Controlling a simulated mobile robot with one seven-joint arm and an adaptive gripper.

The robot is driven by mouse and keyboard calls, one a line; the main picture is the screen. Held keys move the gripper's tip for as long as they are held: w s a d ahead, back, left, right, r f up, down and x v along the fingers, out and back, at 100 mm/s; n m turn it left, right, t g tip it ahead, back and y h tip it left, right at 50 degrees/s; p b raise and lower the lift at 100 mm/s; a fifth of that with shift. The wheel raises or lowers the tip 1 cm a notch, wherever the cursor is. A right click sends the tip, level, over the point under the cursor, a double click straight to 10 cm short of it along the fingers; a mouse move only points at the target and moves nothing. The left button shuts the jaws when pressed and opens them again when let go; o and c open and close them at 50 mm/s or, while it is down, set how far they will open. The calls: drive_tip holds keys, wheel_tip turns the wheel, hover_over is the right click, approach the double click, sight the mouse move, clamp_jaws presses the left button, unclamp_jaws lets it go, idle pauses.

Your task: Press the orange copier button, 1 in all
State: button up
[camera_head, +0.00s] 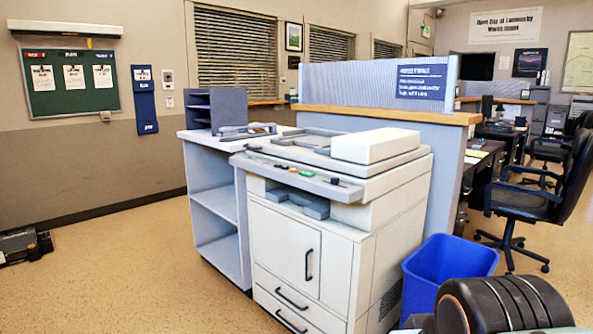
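The copier (300,240) is a cream-white machine in the middle of the view, with its control panel (300,176) along the front top edge. Small marks, green and dark, show on the panel. The orange button is too small to tell apart from them here. My gripper is not in view.
A blue bin (440,270) stands at the copier's right. A shelf unit (215,205) with grey trays (228,108) adjoins its left. A partition (380,84) rises behind, with an office chair (545,190) to the right. A dark rounded object (503,304) fills the bottom right.

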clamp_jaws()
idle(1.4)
